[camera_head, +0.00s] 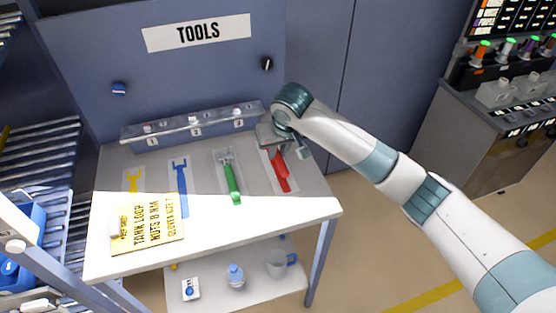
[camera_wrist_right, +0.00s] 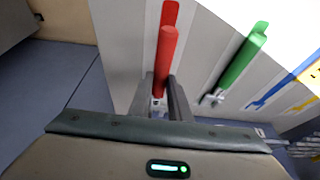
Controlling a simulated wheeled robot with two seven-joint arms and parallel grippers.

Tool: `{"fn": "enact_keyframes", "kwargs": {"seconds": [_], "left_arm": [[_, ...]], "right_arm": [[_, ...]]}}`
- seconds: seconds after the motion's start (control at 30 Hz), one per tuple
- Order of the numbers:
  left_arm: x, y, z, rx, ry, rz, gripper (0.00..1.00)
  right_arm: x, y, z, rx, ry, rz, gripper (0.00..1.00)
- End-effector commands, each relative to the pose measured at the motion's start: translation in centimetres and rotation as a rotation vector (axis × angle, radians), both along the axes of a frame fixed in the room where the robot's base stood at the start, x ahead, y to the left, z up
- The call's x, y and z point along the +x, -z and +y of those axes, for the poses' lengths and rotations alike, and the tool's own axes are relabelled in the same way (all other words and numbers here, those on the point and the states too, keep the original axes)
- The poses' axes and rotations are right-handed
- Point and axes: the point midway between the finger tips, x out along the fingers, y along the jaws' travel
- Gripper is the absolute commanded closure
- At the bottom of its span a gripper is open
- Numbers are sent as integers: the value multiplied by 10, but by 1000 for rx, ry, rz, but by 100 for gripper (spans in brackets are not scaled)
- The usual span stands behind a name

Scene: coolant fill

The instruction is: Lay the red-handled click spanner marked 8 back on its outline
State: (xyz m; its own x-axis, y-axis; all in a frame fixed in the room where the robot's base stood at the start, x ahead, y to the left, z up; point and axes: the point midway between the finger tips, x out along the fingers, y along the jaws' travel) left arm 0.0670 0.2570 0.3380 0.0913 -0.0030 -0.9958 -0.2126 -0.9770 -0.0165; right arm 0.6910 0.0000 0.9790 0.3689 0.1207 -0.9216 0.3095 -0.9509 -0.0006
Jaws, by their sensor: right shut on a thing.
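The red-handled spanner (camera_head: 281,174) is at the right end of the table top, its handle towards the table's front. My right gripper (camera_head: 275,147) is over its head end and shut on it. In the right wrist view the red handle (camera_wrist_right: 165,55) rises from between the fingers (camera_wrist_right: 166,98). A flat red outline (camera_wrist_right: 170,14) shows just beyond the handle and is partly covered by it. I cannot tell whether the spanner touches the table. The mark 8 is not readable. My left gripper is not in view.
A green-handled spanner (camera_head: 230,180) lies to the left. Blue (camera_head: 179,186) and yellow (camera_head: 133,181) outlines are bare. A yellow note card (camera_head: 148,223) lies at front left. A grey numbered rail (camera_head: 190,129) runs along the back. A jug (camera_head: 279,263) and bottle (camera_head: 236,275) stand below.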

Motion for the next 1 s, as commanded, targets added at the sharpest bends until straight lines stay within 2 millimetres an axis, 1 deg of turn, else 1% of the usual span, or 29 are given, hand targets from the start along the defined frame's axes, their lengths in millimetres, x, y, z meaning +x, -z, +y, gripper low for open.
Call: {"fn": "enact_keyframes", "kwargs": {"seconds": [0.07, 0.2, 0.33, 0.43, 0.8, 0.83, 0.87, 0.9, 1.0], "left_arm": [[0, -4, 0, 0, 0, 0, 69], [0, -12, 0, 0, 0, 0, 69], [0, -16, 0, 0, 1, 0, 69], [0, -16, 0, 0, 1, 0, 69], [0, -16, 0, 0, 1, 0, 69], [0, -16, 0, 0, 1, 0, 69], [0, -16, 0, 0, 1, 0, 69], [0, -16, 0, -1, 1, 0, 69], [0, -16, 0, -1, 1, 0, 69]], "right_arm": [[0, 5, -1, -1, 1, 2, 100], [-1, 21, -1, -2, 0, 3, 100], [-1, 34, -1, -1, 1, 2, 100], [0, 38, -1, -1, 0, -1, 100], [-1, 42, 0, 0, 0, 0, 100], [0, 42, -1, -1, 0, 1, 76], [0, 42, -1, -1, 0, 1, 69], [0, 42, -1, -1, 0, 1, 64], [0, 42, -1, 0, 0, 1, 64]]}}
